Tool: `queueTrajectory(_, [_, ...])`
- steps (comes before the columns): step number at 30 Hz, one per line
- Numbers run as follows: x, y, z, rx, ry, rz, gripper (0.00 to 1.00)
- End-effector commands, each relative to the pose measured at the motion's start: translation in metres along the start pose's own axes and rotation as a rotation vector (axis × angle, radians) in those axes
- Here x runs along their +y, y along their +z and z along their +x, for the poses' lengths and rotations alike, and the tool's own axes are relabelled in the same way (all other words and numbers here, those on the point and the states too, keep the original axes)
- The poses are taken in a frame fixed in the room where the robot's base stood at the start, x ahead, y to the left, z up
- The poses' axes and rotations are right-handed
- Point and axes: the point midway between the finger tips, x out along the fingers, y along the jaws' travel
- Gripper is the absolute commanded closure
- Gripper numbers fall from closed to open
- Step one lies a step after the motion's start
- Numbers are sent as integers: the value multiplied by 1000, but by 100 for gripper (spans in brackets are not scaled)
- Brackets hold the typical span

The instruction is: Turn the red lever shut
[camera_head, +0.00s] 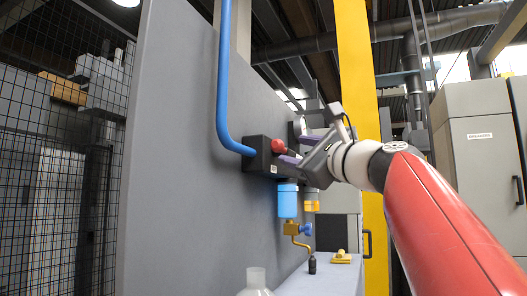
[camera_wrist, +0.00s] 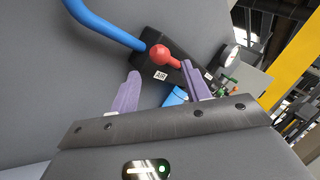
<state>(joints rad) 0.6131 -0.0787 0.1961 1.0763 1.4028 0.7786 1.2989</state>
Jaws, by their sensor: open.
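The red lever (camera_wrist: 164,54) has a round red knob and a short red arm on a black block labelled AIR. In the head view the lever's red knob (camera_head: 278,146) shows on the block (camera_head: 258,155), right where the blue pipe enters. My gripper (camera_head: 285,155) is at the block, close to the lever. In the wrist view my gripper (camera_wrist: 162,82) has its two purple fingers apart, with the red knob beyond the gap between the fingertips. The right finger's tip is close to the lever's arm; I cannot tell whether they touch. Nothing is held.
A blue pipe (camera_head: 223,80) runs down the grey panel (camera_head: 175,120) into the block. A blue filter bowl (camera_head: 287,200) and a brass fitting (camera_head: 291,228) hang below. A grey ledge (camera_head: 325,278) carries small items. A yellow post (camera_head: 358,70) stands behind.

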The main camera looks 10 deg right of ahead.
Motion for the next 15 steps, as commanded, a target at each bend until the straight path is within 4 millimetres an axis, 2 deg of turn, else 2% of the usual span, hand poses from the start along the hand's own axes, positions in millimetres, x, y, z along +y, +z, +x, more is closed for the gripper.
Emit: queueTrajectory(15, [-2, 1, 70, -1, 2, 2, 53])
